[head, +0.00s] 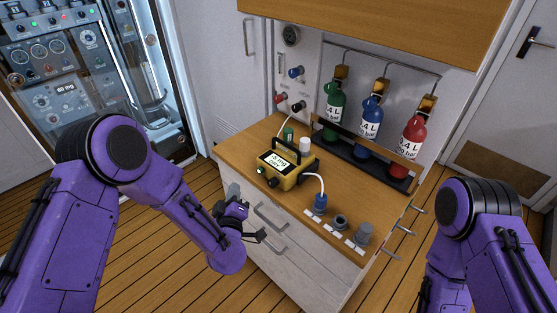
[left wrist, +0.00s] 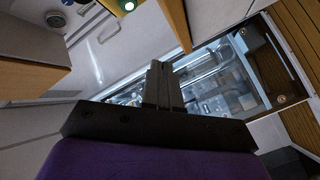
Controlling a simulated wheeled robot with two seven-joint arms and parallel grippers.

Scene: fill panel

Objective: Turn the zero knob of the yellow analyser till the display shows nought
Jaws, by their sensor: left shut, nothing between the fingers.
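The yellow analyser (head: 290,180) stands on the wooden worktop of a white cabinet. It has a black carry handle and a white display (head: 277,161) tilted in my view; a digit like 3 shows with small text, not sharply readable. A dark knob (head: 273,183) is on its front, beside a small green-lit spot (head: 261,171). My left gripper (head: 233,190) is shut and empty, left of and below the analyser, in front of the cabinet and apart from the knob. Its shut fingers (left wrist: 162,86) show in the left wrist view. My right gripper is out of view.
A white hose runs from the analyser to a blue fitting (head: 320,202). Grey fittings (head: 364,234) stand along the worktop's front. Green (head: 334,112), blue (head: 371,122) and red (head: 413,135) bottles stand behind. Drawer handles (head: 270,217) stick out below. Floor is free at left.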

